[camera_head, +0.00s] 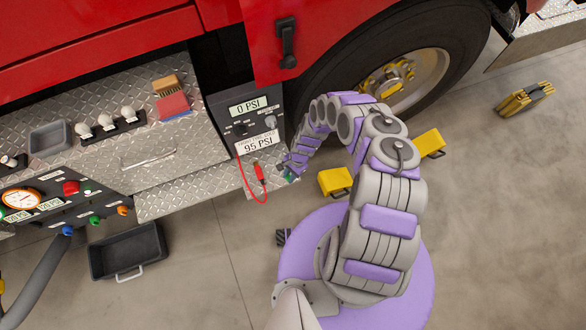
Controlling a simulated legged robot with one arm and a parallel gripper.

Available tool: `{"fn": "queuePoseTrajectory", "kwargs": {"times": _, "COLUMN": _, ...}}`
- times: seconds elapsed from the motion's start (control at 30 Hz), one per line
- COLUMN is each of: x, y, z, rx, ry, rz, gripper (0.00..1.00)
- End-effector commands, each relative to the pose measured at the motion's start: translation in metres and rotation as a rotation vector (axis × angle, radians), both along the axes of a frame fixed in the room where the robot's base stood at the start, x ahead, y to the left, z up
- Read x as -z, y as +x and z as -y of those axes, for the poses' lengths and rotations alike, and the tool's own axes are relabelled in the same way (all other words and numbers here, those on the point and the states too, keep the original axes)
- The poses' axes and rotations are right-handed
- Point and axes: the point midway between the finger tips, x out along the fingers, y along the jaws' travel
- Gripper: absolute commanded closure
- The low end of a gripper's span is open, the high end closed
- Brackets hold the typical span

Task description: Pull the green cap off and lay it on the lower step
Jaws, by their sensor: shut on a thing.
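My gripper (287,169) is at the right end of the lower step, below the dark gauge panel. It is shut, with a small patch of green, seemingly the green cap (291,178), showing at its fingertips. Most of that piece is hidden by the gripper. I cannot tell whether it is still on its fitting or apart from it. The lower step (185,192) is a bare diamond-plate ledge left of my gripper. Another green fitting (96,220) is on the pump panel at the left.
A red plug (260,173) on a red cord hangs beside my gripper, over the step's right part. Yellow chocks (335,181) lie on the floor near the wheel (420,75). A black crate (127,254) stands below the step. The step's middle is clear.

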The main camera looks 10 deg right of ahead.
Motion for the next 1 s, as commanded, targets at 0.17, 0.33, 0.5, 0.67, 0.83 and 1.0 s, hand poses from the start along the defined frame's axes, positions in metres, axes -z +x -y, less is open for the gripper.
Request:
{"fn": "queuePoseTrajectory", "kwargs": {"times": 0.17, "x": 0.009, "y": 0.017, "z": -0.006, "rx": -0.004, "ry": -0.001, "rz": -0.001, "gripper": 1.0}}
{"fn": "queuePoseTrajectory", "kwargs": {"times": 0.33, "x": 0.014, "y": 0.036, "z": -0.011, "rx": -0.003, "ry": -0.001, "rz": 0.004, "gripper": 1.0}}
{"fn": "queuePoseTrajectory", "kwargs": {"times": 0.5, "x": 0.021, "y": 0.052, "z": -0.015, "rx": -0.004, "ry": -0.002, "rz": 0.002, "gripper": 1.0}}
{"fn": "queuePoseTrajectory", "kwargs": {"times": 0.67, "x": 0.026, "y": 0.067, "z": -0.02, "rx": -0.003, "ry": -0.001, "rz": 0.002, "gripper": 1.0}}
{"fn": "queuePoseTrajectory", "kwargs": {"times": 0.83, "x": 0.031, "y": 0.084, "z": -0.025, "rx": -0.002, "ry": -0.001, "rz": 0.004, "gripper": 1.0}}
{"fn": "queuePoseTrajectory", "kwargs": {"times": 1.0, "x": 0.047, "y": 0.081, "z": -0.023, "rx": -0.002, "ry": -0.002, "rz": 0.0, "gripper": 1.0}}
